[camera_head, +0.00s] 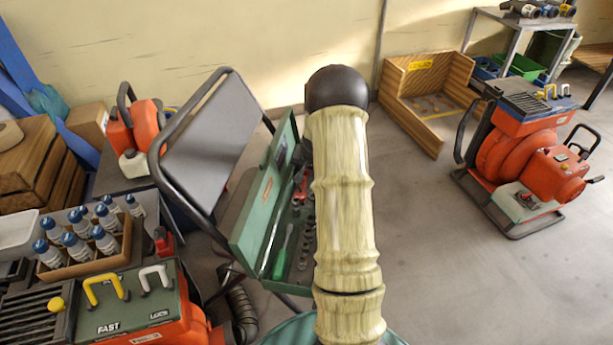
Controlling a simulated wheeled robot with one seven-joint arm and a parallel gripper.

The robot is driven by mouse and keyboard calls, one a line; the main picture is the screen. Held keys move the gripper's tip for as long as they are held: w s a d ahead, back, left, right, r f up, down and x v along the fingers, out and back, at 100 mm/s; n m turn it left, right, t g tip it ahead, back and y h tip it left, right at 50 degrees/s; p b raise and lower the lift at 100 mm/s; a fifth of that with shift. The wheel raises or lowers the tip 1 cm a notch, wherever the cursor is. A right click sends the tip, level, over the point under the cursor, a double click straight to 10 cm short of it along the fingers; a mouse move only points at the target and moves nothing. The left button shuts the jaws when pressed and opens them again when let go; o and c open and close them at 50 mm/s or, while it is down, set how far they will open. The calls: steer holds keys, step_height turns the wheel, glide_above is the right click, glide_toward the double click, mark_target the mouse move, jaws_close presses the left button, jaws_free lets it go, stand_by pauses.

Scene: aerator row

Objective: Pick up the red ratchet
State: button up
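A red tool (301,184), which looks like the red ratchet, lies in the open green toolbox (252,231), near its far end. Only part of it shows, because my beige-sleeved arm covers the right side of the box. A green-handled screwdriver (282,254) and several metal sockets (302,246) lie nearer in the same box. My arm stands upright across the middle of the view, with a dark round joint at its top. My gripper does not show, so its distance from the red tool cannot be told.
A black-framed cart handle with a grey panel (212,140) stands left of the toolbox. A crate of bottles (85,262) and an orange machine (150,315) are at the left. A wooden bin (430,75) and another orange machine (530,150) stand right. Floor between is clear.

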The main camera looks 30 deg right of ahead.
steer(key=shift+w, duration=0.1)
jaws_close()
step_height(320, 180, up, 10)
steer(key=p, duration=0.4)
stand_by(0.3)
stand_by(0.4)
steer(key=shift+r+p, duration=1.55)
steer(key=shift+p, duration=0.05)
